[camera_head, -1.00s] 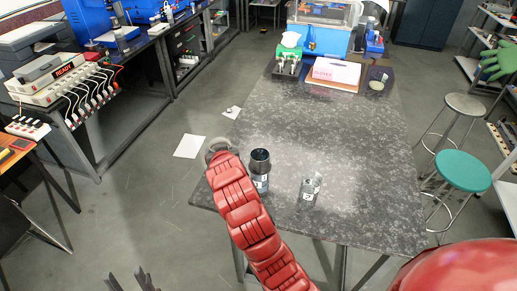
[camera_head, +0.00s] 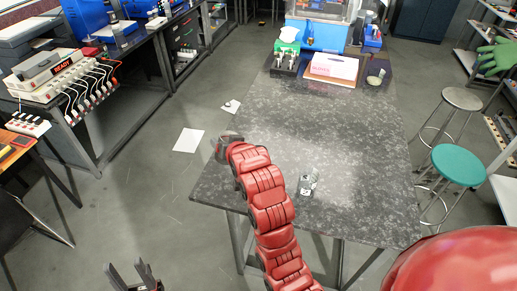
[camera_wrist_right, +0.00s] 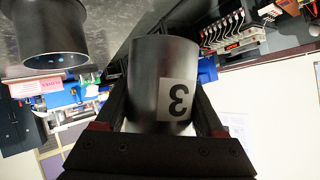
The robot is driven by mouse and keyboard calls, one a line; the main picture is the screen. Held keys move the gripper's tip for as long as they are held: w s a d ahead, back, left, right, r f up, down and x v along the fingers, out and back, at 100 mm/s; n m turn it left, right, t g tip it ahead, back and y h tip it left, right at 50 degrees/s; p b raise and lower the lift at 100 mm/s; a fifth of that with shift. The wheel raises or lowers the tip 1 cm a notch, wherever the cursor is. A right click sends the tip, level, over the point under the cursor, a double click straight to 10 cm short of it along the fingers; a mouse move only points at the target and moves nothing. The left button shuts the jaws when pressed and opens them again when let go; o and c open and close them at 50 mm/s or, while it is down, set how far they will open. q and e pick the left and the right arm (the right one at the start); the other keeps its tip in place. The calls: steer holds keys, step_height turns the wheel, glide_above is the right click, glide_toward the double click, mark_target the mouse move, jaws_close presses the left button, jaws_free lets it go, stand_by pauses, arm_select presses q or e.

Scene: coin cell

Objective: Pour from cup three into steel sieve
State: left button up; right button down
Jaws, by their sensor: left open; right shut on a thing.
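Cup three (camera_wrist_right: 165,80) is a dark grey metal cup with a black "3" on a white label. In the right wrist view my right gripper (camera_wrist_right: 165,108) is shut on it, one finger on each side. I cannot see cup three in the head view, where my red right arm blocks part of the table. A steel vessel (camera_head: 310,184) with a white label stands on the table, right of that arm. A round metal vessel (camera_wrist_right: 55,35) with small blue dots in its mouth shows in the wrist view; it may be the steel sieve. My left gripper (camera_head: 128,268) is open and empty at the lower left.
The dark stone-patterned table (camera_head: 340,130) is largely clear in the middle. At its far end are a board with a white-pink box (camera_head: 332,67), a green-and-white item (camera_head: 287,42) and a small jar (camera_head: 376,77). A teal stool (camera_head: 459,164) stands to the right.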

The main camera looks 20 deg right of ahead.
steer(key=shift+d+r+m+y, duration=0.35)
steer(key=shift+d+m+y, duration=0.15)
steer(key=shift+d, duration=0.05)
steer(key=shift+w+d+r+m+y+p, duration=0.1)
steer(key=shift+d+r+m+y+p, duration=0.4)
steer(key=shift+d+r+m+y, duration=0.5)
steer(key=shift+a+r+m+y+p, duration=0.15)
steer(key=shift+r+m+y+p, duration=0.2)
steer(key=shift+m+y, duration=0.45)
steer(key=shift+r+m+t+y, duration=0.5)
steer(key=shift+r+m+y, duration=0.1)
steer(key=shift+m, duration=0.4)
stand_by(1.0)
steer(key=shift+d+r+m+y, duration=0.3)
steer(key=shift+d+m+y, duration=0.2)
steer(key=shift+d+m, duration=0.15)
stand_by(0.7)
steer(key=shift+d+r+m+t+y+b, duration=0.15)
steer(key=shift+r+m+t+y+b, duration=0.3)
steer(key=shift+m, duration=0.3)
stand_by(0.9)
steer(key=n, duration=0.1)
steer(key=a+f+n+g+h+p, duration=0.1)
steer(key=shift+a+f+n+h, duration=0.2)
steer(key=shift+a+n+h, duration=0.05)
steer(key=shift+n, duration=0.05)
